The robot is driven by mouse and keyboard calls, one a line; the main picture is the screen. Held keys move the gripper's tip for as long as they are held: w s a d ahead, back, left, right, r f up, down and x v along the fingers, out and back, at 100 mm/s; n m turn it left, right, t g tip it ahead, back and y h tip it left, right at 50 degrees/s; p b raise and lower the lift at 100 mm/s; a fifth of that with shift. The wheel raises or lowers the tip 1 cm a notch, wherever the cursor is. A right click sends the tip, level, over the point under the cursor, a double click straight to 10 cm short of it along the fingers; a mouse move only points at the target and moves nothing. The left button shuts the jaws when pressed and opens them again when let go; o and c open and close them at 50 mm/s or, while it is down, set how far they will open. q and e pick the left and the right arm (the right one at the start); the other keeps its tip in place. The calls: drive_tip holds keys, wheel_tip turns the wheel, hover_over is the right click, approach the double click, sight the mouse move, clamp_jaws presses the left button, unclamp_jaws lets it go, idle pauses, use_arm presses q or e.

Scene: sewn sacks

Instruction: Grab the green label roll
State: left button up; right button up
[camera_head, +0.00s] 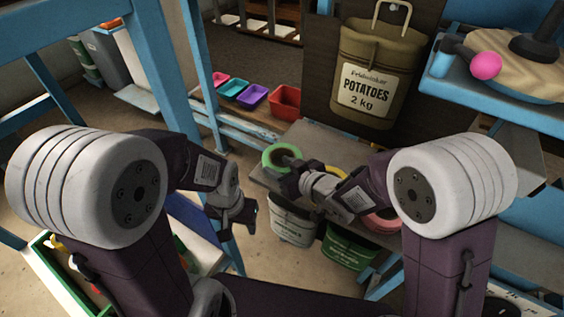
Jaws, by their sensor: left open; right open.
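The green label roll (268,158) lies on a grey wooden shelf in the middle of the view, left of a yellow roll (336,170). Its right side is partly hidden by my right gripper. My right gripper (284,168) comes in from the right and is open at the green roll. One dark finger overlaps the roll in the picture; I cannot tell whether it touches. My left gripper (248,213) is open and empty, lower and to the left, apart from the rolls.
A pink roll (382,222) lies on the shelf's right side, partly behind my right arm. A potato sack (378,62) hangs behind. White (294,226) and green (346,248) buckets stand below. Colored bins, including a red one (285,102), sit behind left. A blue post (200,75) stands left.

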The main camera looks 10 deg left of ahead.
sight(271, 163)
drive_tip(key=x, duration=0.5)
drive_tip(key=shift+s+b, duration=0.1)
drive_tip(key=shift+b, duration=0.2)
drive_tip(key=shift+d, duration=0.1)
drive_tip(key=shift+r, duration=0.1)
clamp_jaws()
